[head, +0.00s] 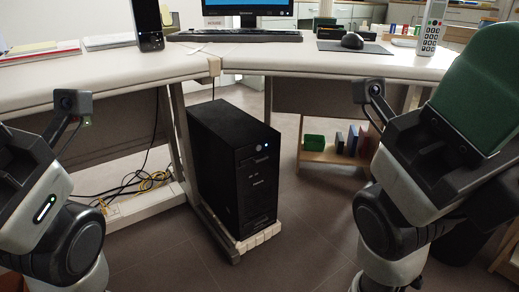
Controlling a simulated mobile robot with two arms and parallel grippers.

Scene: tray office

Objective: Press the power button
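A black computer tower (222,150) stands upright under the desk, on a pale low support. Its front panel faces right and toward me. Near the top of that panel is a small round bright spot, which looks like the power button (259,148). My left arm is at the left edge and my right arm at the right, both apart from the tower. Only the wrist parts with small cameras show clearly; the fingertips of both grippers cannot be made out. Nothing covers the tower's front panel.
The desk (300,58) overhangs the tower, with a desk leg (181,130) close on its left. Cables (140,183) lie left of it. A low wooden shelf (325,155) with books stands behind right. Floor in front is clear.

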